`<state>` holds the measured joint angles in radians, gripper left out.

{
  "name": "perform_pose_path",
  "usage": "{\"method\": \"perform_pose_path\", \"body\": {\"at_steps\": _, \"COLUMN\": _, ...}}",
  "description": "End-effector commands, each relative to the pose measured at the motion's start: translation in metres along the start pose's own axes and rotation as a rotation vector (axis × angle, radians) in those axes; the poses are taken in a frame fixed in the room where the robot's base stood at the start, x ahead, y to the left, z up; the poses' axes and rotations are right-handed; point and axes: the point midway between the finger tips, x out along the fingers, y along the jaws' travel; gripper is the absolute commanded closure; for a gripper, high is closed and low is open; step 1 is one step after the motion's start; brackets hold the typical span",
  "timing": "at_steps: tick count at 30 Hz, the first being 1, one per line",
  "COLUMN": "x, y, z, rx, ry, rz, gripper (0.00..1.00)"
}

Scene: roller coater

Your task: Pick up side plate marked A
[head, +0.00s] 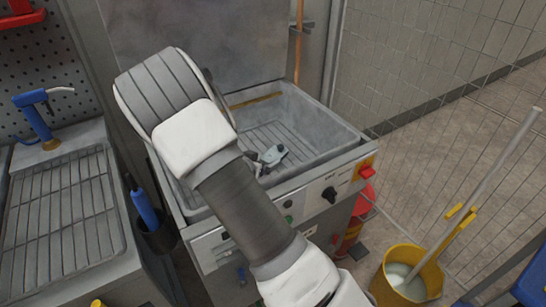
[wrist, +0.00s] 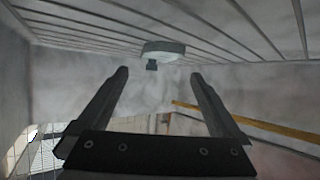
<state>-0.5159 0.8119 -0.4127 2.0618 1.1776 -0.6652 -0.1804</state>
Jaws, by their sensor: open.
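A small grey-green part (head: 272,154) with a dark piece on it lies on the ribbed floor of the metal basin, partly behind my arm in the head view. It may be the side plate; no letter A can be read on it. In the wrist view a pale rounded part (wrist: 164,47) with a small dark block shows against the slats, beyond the fingertips and roughly centred between them. My gripper (wrist: 159,74) is open with nothing between its fingers. My arm hides most of the gripper in the head view.
The basin (head: 335,126) has raised walls close around the gripper. A brown strip (wrist: 240,119) runs along a wall. A control panel with a black knob (head: 329,194) and a red switch (head: 366,172) is in front. A yellow bucket (head: 410,280) stands on the floor at right.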

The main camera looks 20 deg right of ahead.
Motion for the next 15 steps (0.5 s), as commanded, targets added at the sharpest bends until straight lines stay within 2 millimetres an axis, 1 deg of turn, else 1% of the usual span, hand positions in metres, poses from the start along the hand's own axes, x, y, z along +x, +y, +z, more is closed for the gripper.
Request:
{"method": "perform_pose_path", "body": {"at_steps": 7, "x": 0.023, "y": 0.001, "z": 0.002, "rx": -0.001, "ry": 0.004, "rz": 0.005, "gripper": 0.00}}
{"method": "perform_pose_path", "body": {"at_steps": 12, "x": 0.053, "y": 0.002, "z": 0.003, "rx": -0.001, "ry": 0.003, "rz": 0.006, "gripper": 0.00}}
{"method": "perform_pose_path", "body": {"at_steps": 15, "x": 0.067, "y": 0.002, "z": 0.002, "rx": 0.000, "ry": 0.004, "rz": 0.004, "gripper": 0.00}}
